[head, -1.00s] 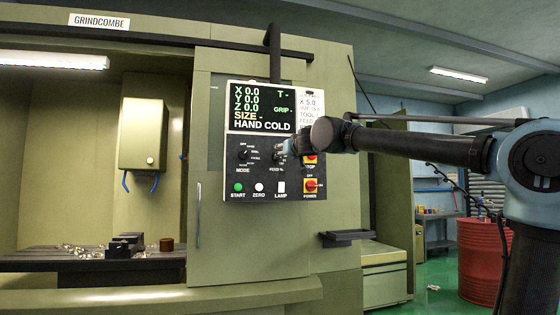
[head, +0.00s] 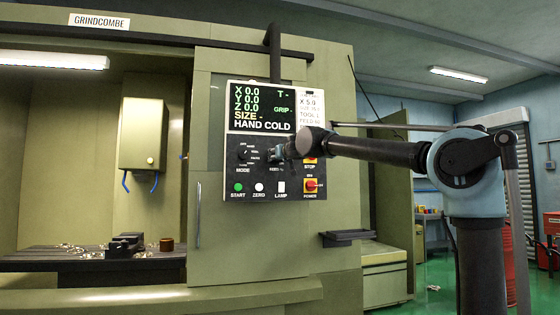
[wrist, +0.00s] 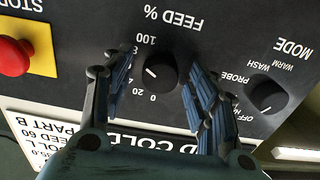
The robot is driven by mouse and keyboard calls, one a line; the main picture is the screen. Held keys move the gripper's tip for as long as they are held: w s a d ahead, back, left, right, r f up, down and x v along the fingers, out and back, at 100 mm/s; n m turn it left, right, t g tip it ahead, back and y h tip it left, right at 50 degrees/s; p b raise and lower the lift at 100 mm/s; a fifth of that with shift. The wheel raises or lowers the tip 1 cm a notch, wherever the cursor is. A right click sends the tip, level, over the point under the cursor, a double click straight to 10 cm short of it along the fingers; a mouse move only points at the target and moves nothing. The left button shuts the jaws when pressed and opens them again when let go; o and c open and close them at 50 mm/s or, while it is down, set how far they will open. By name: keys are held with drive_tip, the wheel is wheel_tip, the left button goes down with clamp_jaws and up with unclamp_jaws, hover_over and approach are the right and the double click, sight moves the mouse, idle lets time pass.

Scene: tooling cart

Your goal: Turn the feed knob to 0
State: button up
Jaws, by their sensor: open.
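The feed knob (wrist: 160,74) is a round black dial under the FEED % lettering, seen upside down in the wrist view. Its short white mark points toward the picture's left, at a part of the scale that a finger partly covers. The 0 (wrist: 154,93) is printed below the knob in this view. My gripper (wrist: 157,71) is open, with one blue-padded finger on each side of the knob. I cannot tell whether either finger touches it. In the head view my gripper (head: 279,153) is at the control panel (head: 234,186) and hides most of the knob.
The mode knob (wrist: 267,94) is close beside the right finger. The red stop button (wrist: 14,57) is on the other side. The display (head: 261,108) is above, and the start button (head: 238,187) and power switch (head: 311,186) are lower on the panel.

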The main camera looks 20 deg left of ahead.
drive_tip(key=c, duration=1.1)
drive_tip(key=shift+o, duration=0.2)
drive_tip(key=shift+n, duration=0.3)
drive_tip(key=n, duration=2.3)
drive_tip(key=shift+d+r, duration=0.1)
drive_tip(key=shift+r, duration=0.05)
